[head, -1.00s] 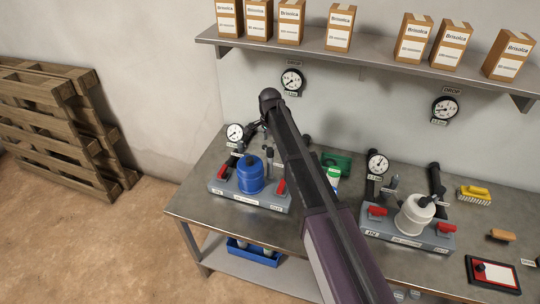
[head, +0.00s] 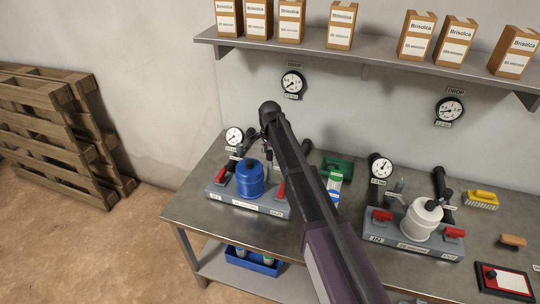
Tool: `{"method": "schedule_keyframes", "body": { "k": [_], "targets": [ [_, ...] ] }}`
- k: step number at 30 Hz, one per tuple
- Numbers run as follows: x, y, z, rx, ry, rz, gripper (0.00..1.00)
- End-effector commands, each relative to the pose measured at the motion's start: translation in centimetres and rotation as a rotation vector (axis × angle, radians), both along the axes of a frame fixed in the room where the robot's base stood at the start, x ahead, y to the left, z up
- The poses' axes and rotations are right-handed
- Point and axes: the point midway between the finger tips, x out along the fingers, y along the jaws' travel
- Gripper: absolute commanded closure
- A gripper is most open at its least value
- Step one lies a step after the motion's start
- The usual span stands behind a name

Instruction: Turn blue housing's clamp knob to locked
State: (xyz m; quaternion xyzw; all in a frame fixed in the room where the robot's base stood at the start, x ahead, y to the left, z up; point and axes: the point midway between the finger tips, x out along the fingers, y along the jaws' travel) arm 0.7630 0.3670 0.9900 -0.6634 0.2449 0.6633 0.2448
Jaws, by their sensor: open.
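The blue housing (head: 249,182) stands upright on a grey manifold base (head: 243,208) at the left of the bench. Dark fittings and pipework stand close behind it; I cannot make out the clamp knob or its position at this size. Red handles sit at both sides of the base, the right one (head: 281,191) clearly visible. My arm reaches in from the lower right, its end above and behind the housing. My gripper (head: 266,143) is small and partly hidden by the arm; it is open, with nothing visibly held, and looks apart from the blue housing.
A white housing (head: 422,219) on a second manifold stands to the right. A dial gauge (head: 234,136) is left of my gripper. A shelf (head: 365,62) with several boxes overhangs the back. The bench's front left (head: 200,225) is clear.

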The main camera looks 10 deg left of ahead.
Motion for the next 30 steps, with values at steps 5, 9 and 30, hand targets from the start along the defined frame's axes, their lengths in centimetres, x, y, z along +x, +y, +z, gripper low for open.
{"method": "schedule_keyframes", "body": {
  "k": [5,9,30],
  "targets": [
    [0.00,0.00,0.02,0.000,0.000,0.000,0.22],
    [0.00,0.00,0.02,0.000,0.000,0.000,0.64],
    [-0.16,-0.09,-0.04,-0.002,0.003,0.086,1.00]
  ]
}}
